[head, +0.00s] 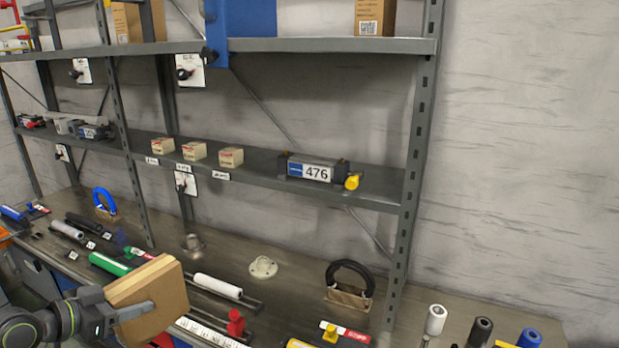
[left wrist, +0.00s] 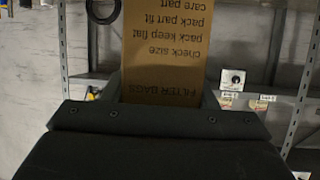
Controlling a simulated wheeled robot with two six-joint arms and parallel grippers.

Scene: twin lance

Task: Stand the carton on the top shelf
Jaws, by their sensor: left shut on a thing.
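The carton (head: 148,298) is a tan box at the lower left of the head view, tilted. My left gripper (head: 134,312) is shut on it, with one finger showing across its near face. The carton is above the workbench and well below the top shelf (head: 335,46). In the left wrist view the carton (left wrist: 163,60) stands out beyond the gripper, its printed text, including "FILTER BAGS", upside down. My right gripper is not in view.
Another brown carton (head: 375,17) stands at the top shelf's right end, near a blue panel (head: 250,18). The lower shelf (head: 262,170) holds small boxes and a device marked 476 (head: 313,170). The bench (head: 285,290) is cluttered with tools and cylinders.

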